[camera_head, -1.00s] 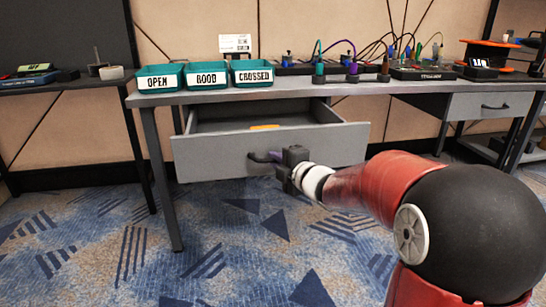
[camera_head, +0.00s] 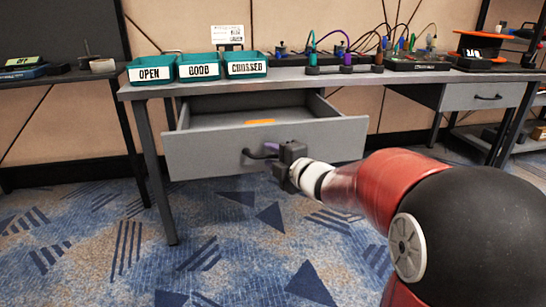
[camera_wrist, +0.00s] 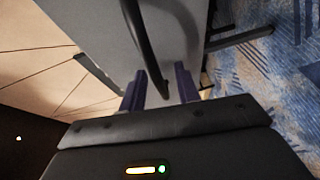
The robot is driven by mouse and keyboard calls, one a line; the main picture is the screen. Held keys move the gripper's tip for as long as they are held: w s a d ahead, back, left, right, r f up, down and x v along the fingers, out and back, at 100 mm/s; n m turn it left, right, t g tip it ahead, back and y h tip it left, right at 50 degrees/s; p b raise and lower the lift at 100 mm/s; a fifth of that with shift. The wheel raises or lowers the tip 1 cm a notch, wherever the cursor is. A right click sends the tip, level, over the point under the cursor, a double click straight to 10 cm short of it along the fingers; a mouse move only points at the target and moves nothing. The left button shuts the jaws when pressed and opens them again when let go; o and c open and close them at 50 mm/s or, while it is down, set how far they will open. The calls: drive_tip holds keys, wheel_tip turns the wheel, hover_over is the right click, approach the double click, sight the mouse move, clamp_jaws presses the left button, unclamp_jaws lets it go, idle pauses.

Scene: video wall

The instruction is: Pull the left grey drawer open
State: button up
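The left grey drawer (camera_head: 215,151) stands well out from under the desk, and its inside shows from above. Its dark curved handle (camera_head: 246,153) is at the middle of the front. My gripper (camera_head: 271,149) is at the handle's right part, with purple fingers partly hidden by the dark gripper body. In the wrist view the handle bar (camera_wrist: 146,47) runs down between the two fingers of my gripper (camera_wrist: 160,83). The fingers are apart, with a visible gap on the right of the bar. Contact with the handle is not clear.
An orange item (camera_head: 260,122) lies in the drawer. A second, closed drawer (camera_head: 485,97) is at the right. The carpet (camera_head: 230,255) before the desk is clear.

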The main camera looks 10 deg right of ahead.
drive_tip(key=p+v, duration=0.1)
drive_tip(key=v, duration=0.6)
drive_tip(key=shift+s, duration=0.4)
drive_tip(key=shift+d, duration=0.15)
drive_tip(key=s+d+r+m+g+h+p, duration=0.1)
drive_tip(key=s+d+r+m+h+p, duration=0.15)
drive_tip(key=s+m+h, duration=0.35)
drive_tip(key=s+d+r+m+g+h+p, duration=0.1)
drive_tip(key=d+r+m+h+p, duration=0.2)
drive_tip(key=m, duration=0.4)
drive_tip(key=s+a+f+m+g+y+p, duration=0.1)
drive_tip(key=s+a+m+g, duration=0.3)
drive_tip(key=s, duration=0.4)
drive_tip(key=s+a+f+m+g+y+p, duration=0.1)
drive_tip(key=s+a+m+g+p, duration=0.2)
drive_tip(key=s, duration=0.6)
drive_tip(key=shift+s+a+f+m+g+p, duration=0.25)
drive_tip(key=shift+a+f+m+g+p, duration=0.15)
drive_tip(key=shift+m, duration=0.6)
